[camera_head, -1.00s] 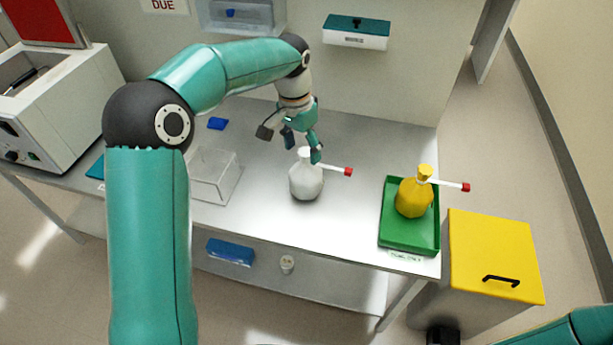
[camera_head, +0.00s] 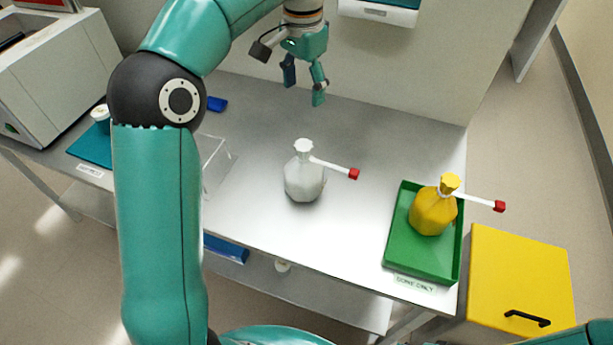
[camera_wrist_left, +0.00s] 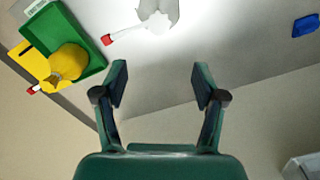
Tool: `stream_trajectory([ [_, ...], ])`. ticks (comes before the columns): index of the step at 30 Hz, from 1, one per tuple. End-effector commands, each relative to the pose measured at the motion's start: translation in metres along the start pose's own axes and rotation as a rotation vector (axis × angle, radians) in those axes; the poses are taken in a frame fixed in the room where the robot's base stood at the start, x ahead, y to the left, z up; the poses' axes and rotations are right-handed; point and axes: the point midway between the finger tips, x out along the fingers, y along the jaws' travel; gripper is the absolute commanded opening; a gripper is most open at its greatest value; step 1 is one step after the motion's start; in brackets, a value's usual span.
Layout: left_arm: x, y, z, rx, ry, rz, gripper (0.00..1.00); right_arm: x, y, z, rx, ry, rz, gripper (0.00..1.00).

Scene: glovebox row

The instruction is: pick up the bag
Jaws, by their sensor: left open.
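A white bag (camera_head: 305,180) with a gathered neck stands upright on the metal bench, a white stick with a red end at its neck. A yellow bag (camera_head: 433,212) with a similar red-ended stick sits in the green tray (camera_head: 408,263) to the right. My left gripper (camera_head: 304,84) is open and empty, behind and above the white bag, apart from it. In the left wrist view the open fingers (camera_wrist_left: 160,75) have nothing between them; the white bag (camera_wrist_left: 158,12) is partly cut off at the top edge. My right gripper is out of view.
A yellow bin (camera_head: 520,280) with a black handle stands right of the bench. A clear box (camera_head: 214,165), partly hidden by my left arm, is left of the white bag. A blue item (camera_head: 217,104) lies farther back. Bench between the white bag and the tray is clear.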

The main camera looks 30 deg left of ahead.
Motion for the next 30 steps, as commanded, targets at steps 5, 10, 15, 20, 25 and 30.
stream_trajectory([
  [5, 0.024, -0.002, 0.004, -0.007, -0.004, 0.001, 0.7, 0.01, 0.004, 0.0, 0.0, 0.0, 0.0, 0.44],
  [10, 0.059, -0.005, 0.008, -0.015, -0.006, 0.001, 0.7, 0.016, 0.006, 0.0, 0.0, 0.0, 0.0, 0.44],
  [15, 0.094, -0.006, 0.009, -0.019, -0.005, 0.002, 0.7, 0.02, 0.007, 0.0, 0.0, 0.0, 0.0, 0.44],
  [20, 0.114, -0.007, 0.008, -0.02, -0.003, 0.001, 0.7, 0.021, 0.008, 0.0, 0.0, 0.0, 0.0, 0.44],
  [25, 0.123, -0.007, 0.009, -0.02, -0.002, 0.001, 0.7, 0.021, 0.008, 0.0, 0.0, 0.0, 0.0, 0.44],
  [30, 0.141, -0.004, 0.012, -0.019, -0.005, 0.001, 0.7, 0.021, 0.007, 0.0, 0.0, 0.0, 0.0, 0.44],
])
